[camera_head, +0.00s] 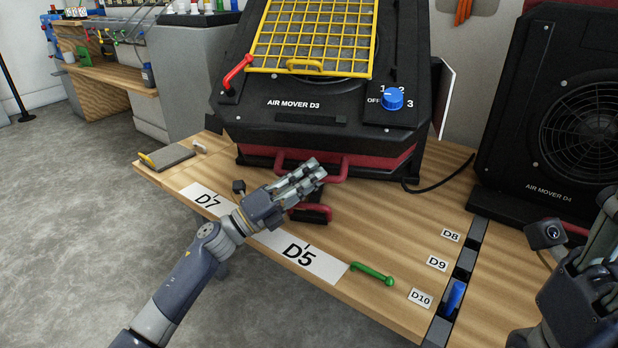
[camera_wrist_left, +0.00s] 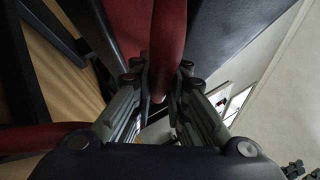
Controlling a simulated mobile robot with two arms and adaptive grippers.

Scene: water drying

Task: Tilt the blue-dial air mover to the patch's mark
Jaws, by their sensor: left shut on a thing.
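The air mover D3 (camera_head: 300,128) is black and red with a blue dial (camera_head: 393,98), a yellow grille on its upper face and red handles. It stands on the wooden bench, its face leaning back. My left gripper (camera_head: 316,172) is at its front lower edge, shut on a red handle (camera_head: 338,164). In the left wrist view a red bar (camera_wrist_left: 168,45) runs between the two fingers. My right gripper (camera_head: 606,225) shows only partly at the right edge, and its fingertips are unclear. No mark that is clearly the patch's can be told.
White cards D7 (camera_head: 205,198) and D5 (camera_head: 300,256) lie along the bench's front edge, with a green handle (camera_head: 372,274) near them. A second air mover, D4 (camera_head: 545,130), stands at right. Slots labelled D8, D9 and D10 hold a blue item (camera_head: 454,298).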

